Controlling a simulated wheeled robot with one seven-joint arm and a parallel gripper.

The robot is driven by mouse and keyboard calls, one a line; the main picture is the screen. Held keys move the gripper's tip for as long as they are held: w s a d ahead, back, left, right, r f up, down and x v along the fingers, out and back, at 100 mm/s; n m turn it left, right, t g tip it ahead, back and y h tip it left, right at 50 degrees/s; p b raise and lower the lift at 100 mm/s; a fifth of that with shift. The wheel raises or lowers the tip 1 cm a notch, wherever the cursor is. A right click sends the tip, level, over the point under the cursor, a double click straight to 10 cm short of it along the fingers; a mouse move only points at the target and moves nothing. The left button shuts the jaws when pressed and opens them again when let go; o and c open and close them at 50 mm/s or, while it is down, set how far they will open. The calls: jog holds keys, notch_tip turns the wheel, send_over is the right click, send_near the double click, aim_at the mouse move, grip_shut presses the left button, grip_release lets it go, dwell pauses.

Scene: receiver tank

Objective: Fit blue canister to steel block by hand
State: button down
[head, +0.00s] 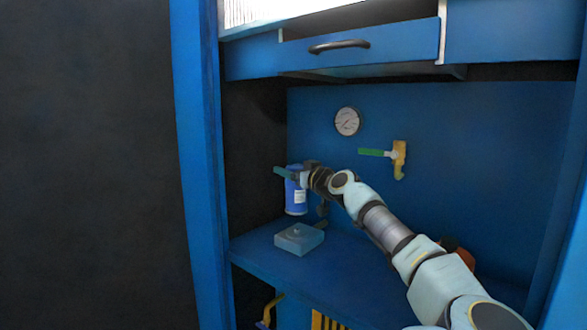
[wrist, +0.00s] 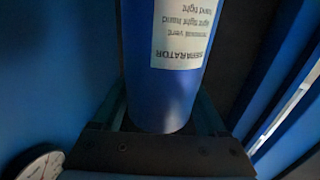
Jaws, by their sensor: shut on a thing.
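The blue canister (head: 296,196) is upright in the head view, held in the air above and a little behind the steel block. My gripper (head: 284,174) is shut on its upper part. In the wrist view the canister (wrist: 160,95) fills the middle between my two fingers (wrist: 162,105), with a white printed label that appears upside down. The steel block (head: 299,238) sits on the blue shelf near its front left, with a small stub on its top. A clear gap shows between the canister's bottom and the block. The wrist view does not show the block.
The blue shelf (head: 262,257) is mostly bare around the block. A round gauge (head: 347,121) and a yellow valve with a green handle (head: 398,157) are on the back panel. A drawer (head: 350,46) hangs above. A blue post (head: 200,150) stands at left.

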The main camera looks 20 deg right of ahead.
aim_at(288, 188)
jog(key=shift+f, duration=1.35)
notch_tip(288, 188, down, 2)
jog(key=shift+f+b, duration=0.15)
jog(key=shift+b, duration=1.1)
jog(key=n+g+y, duration=0.1)
jog(key=n+y, duration=0.1)
jog(key=y, duration=0.1)
jog(key=a+n+g+y, duration=0.1)
jog(key=n+y, duration=0.1)
jog(key=y, duration=0.1)
jog(key=shift+n+g+y, duration=0.3)
jog(key=shift+g, duration=0.1)
jog(key=n+g+y, duration=0.3)
jog(key=shift+s+a+y, duration=0.4)
jog(key=shift+s+n, duration=0.15)
jog(key=shift+n, duration=0.15)
jog(key=shift+s+d+b, duration=0.1)
jog(key=shift+d+b, duration=0.05)
jog(key=shift+b, duration=0.55)
